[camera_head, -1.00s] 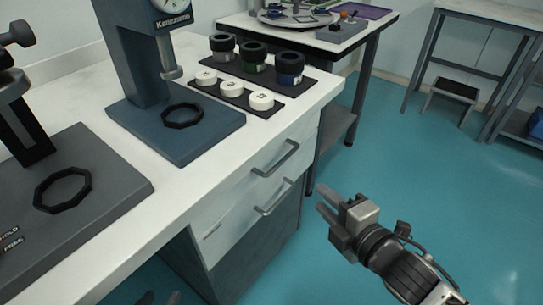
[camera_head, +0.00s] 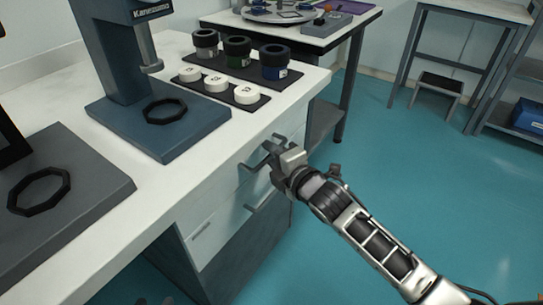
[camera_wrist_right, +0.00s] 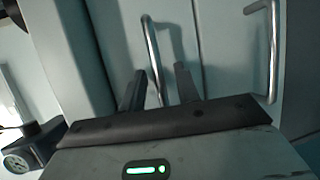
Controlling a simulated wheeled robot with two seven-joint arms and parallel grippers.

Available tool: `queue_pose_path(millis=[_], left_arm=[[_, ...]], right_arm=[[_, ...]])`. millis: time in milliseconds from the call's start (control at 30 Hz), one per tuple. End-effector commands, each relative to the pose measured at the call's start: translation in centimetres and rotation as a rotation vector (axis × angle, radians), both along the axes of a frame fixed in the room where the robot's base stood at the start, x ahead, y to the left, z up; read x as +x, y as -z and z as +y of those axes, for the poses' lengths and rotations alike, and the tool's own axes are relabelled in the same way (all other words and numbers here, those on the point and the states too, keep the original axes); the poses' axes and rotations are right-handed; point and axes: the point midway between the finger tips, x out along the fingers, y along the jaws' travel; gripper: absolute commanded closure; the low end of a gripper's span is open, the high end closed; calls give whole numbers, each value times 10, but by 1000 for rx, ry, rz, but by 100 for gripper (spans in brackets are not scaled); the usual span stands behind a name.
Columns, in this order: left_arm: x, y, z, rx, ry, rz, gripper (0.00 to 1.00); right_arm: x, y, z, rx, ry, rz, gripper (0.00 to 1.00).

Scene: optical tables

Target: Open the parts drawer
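The other handle (camera_wrist_right: 273,50) is at the right. My left gripper (camera_head: 153,299) barely shows as dark tips at the bottom edge.
The bench top (camera_head: 150,195) holds a blue dial-gauge stand (camera_head: 160,125), a grey base (camera_head: 60,200), several dark-capped jars (camera_head: 237,50) and white round pieces (camera_head: 215,84). A second table (camera_head: 300,38) stands behind.

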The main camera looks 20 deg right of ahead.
Motion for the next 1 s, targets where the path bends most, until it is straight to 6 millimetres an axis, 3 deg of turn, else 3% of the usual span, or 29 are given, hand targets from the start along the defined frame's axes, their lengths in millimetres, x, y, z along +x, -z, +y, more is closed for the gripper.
queue_pose_path(millis=[333, 367, 467, 500, 767, 1000], left_arm=[[5, 0, -2, -2, 6, -9, 64], [5, 0, -2, -2, 6, -9, 64], [5, 0, -2, 0, 7, -8, 64], [5, 0, -2, 0, 8, -8, 64], [4, -1, -1, 3, 7, -8, 64], [2, -20, 4, 7, -6, -27, 64]], right_arm=[[5, 1, 1, 1, 0, 0, 68], [5, 1, 1, 1, 0, 0, 71], [5, 1, 1, 1, 0, 0, 99], [5, 1, 1, 1, 0, 0, 100], [3, 1, 0, 0, -2, 1, 100], [-10, -1, -10, -5, -18, 4, 100]])
